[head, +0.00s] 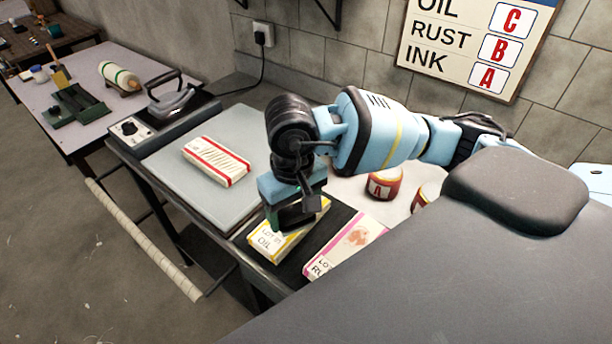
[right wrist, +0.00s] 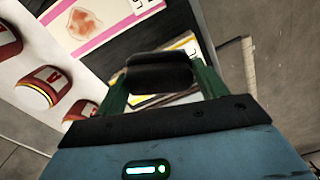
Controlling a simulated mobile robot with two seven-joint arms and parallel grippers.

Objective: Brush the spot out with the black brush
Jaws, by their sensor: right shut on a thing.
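My right gripper (head: 293,203) is over the yellow-edged cloth marked OIL (head: 266,242), on the dark strip of the bench. In the right wrist view its green fingers are shut on a dark block, the black brush (right wrist: 160,72). The brush covers much of the yellow-edged cloth, so any spot there is hidden. I cannot tell whether the brush touches it. A pink-edged cloth (head: 338,257) beside it, to the right, carries a reddish-brown spot (head: 357,237); it also shows in the right wrist view (right wrist: 105,20). My left gripper is not in view.
A folded white cloth with red stripes (head: 216,161) lies on the grey board (head: 175,155). Red tins (head: 383,184) stand right of my gripper. An iron (head: 172,100) sits at the back left. A wall sign (head: 470,45) pairs oil C, rust B, ink A.

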